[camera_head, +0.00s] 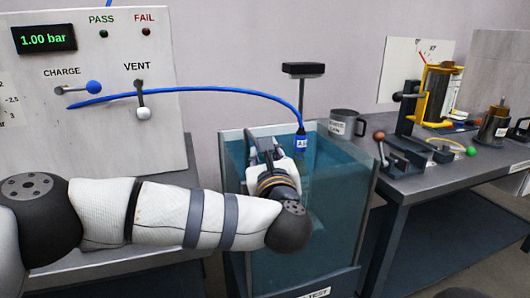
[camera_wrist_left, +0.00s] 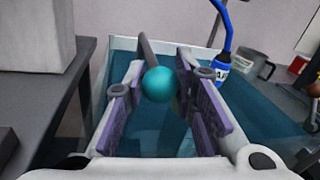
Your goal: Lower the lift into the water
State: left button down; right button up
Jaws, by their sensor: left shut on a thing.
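The water tank (camera_head: 335,215) stands in the middle, a clear-walled box filled with blue-green water. My left gripper (camera_head: 266,150) is over its back left part, fingers pointing away. In the left wrist view, my left gripper (camera_wrist_left: 165,95) has its purple-grey finger pads on either side of a teal ball knob (camera_wrist_left: 158,84) and is shut on it. A dark rod (camera_wrist_left: 146,50) runs up from the knob. A blue-labelled fitting (camera_head: 300,143) on a blue hose hangs at the tank's back; it also shows in the left wrist view (camera_wrist_left: 222,68). My gripper hides any lift platform below.
A panel (camera_head: 60,130) reading 1.00 bar with CHARGE and VENT levers stands left. A dark T-shaped post (camera_head: 303,70) rises behind the tank. A grey mug (camera_head: 346,125), a lever press (camera_head: 405,130) and canisters stand on the right bench.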

pick_arm(q)
jog(key=shift+f, duration=0.45)
jog(key=c, duration=1.7)
grip_release()
jog(key=o, duration=0.4)
jog(key=shift+r, duration=0.1)
jog(key=s+d, duration=0.1)
jog(key=s, duration=1.1)
jog(key=shift+d, duration=0.2)
